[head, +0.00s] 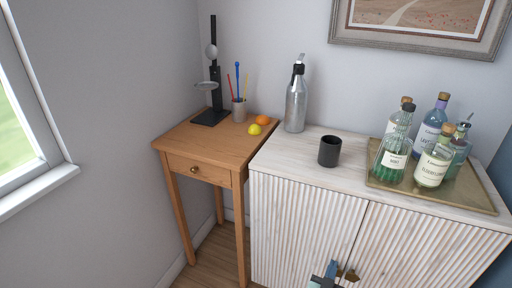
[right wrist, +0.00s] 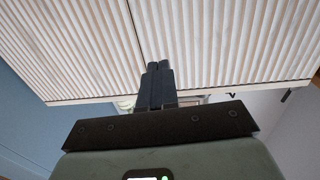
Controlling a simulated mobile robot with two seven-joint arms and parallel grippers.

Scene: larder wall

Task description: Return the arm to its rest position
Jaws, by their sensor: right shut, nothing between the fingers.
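My right gripper (head: 329,270) shows at the bottom of the head view, low in front of the white ribbed cabinet (head: 308,222). Its two dark fingers (right wrist: 157,82) are together in the right wrist view, with nothing between them. The ribbed doors fill the upper part of that view, behind the fingers. I cannot tell how far the fingertips are from the doors. My left gripper is not in view.
On the cabinet top stand a black cup (head: 329,151), a silver siphon bottle (head: 296,100) and a tray (head: 470,198) with several bottles. A wooden side table (head: 208,143) at left holds a black stand (head: 214,85), a pen cup (head: 239,111), a lemon (head: 255,129) and an orange (head: 262,120).

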